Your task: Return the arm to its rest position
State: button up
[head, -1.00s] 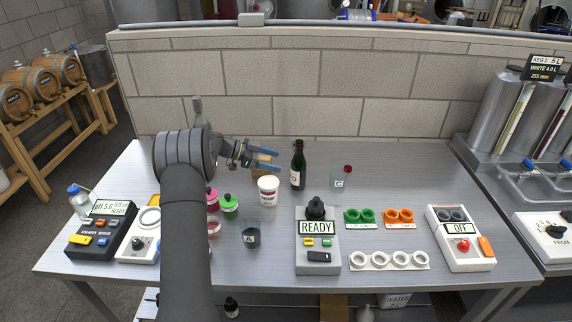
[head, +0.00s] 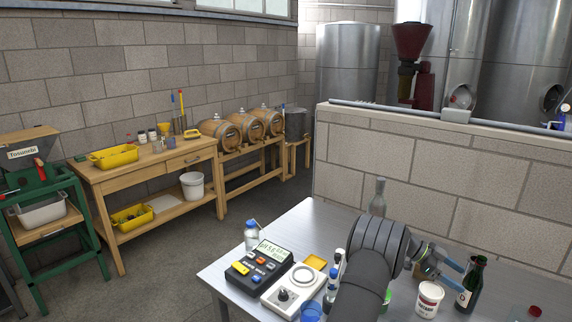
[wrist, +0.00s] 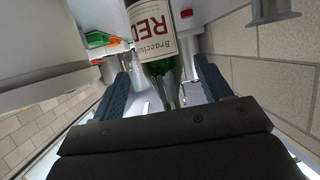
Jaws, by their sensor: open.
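In the wrist view, the two dark fingers (wrist: 165,85) are spread. A bottle with a "RED" label (wrist: 152,37) stands beyond them, in line with the gap; its exact distance is unclear.
A pH meter (head: 262,262), a white device with a round plate (head: 293,287) and a small blue-capped bottle (head: 251,236) stand left of my arm. A block wall (head: 420,180) rises behind the table.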

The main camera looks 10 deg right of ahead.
aim_at(476, 277)
jog(key=x, duration=0.6)
jog(key=shift+r, duration=1.85)
jog(key=shift+f, duration=0.1)
